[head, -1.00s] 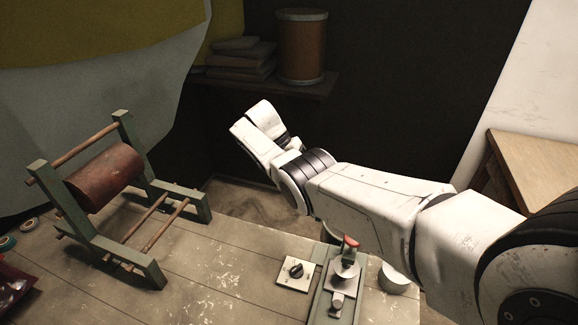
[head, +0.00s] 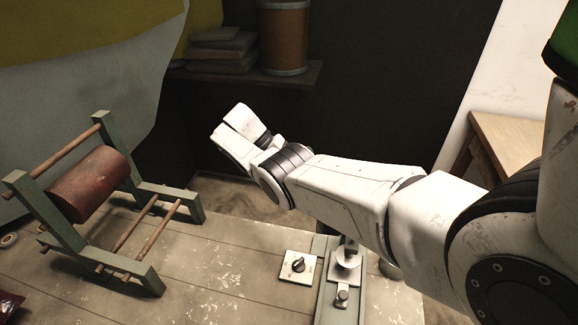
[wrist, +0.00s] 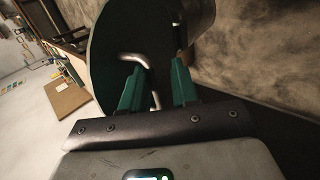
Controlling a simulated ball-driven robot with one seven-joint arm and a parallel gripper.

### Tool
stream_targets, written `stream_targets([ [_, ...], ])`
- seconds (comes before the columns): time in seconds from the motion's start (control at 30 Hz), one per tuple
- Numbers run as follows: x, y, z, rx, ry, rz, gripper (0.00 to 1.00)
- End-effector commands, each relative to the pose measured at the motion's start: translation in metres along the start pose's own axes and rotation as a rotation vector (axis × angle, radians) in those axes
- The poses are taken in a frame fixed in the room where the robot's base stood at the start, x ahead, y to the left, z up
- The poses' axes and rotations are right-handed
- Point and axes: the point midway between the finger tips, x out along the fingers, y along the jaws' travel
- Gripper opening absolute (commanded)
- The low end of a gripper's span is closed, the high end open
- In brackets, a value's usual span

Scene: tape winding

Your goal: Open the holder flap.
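In the wrist view a large dark round flap (wrist: 112,48) faces my gripper, with a bent metal handle (wrist: 143,64) on it. It looks like the holder flap, set against a dark rounded body (wrist: 198,18). My gripper (wrist: 158,88) has two green fingers set apart. The handle's bent end shows between the fingers, and part of it is hidden behind the left finger. I cannot tell whether a finger touches it.
A green wooden frame with a red-brown roller (head: 88,184) stands on the worktable (head: 215,270) at left. A square plate with a dark knob (head: 298,265) and a green-based metal fixture (head: 343,275) are near the arm. A drum (head: 284,38) stands on the back shelf.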

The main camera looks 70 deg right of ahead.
Motion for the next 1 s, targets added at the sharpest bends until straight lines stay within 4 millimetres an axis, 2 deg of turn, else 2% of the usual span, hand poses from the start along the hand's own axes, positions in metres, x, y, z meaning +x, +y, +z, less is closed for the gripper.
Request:
stream_targets([
  [0.03, 0.002, -0.002, 0.001, -0.003, -0.003, -0.002, 0.28],
  [0.1, 0.001, -0.001, 0.001, -0.002, -0.002, -0.002, 0.35],
  [0.47, -0.009, 0.0, -0.001, 0.003, 0.003, -0.001, 0.35],
  [0.9, -0.081, -0.003, 0.0, 0.001, 0.002, -0.002, 0.35],
  [1.0, -0.088, -0.005, -0.001, 0.001, 0.003, -0.001, 0.35],
])
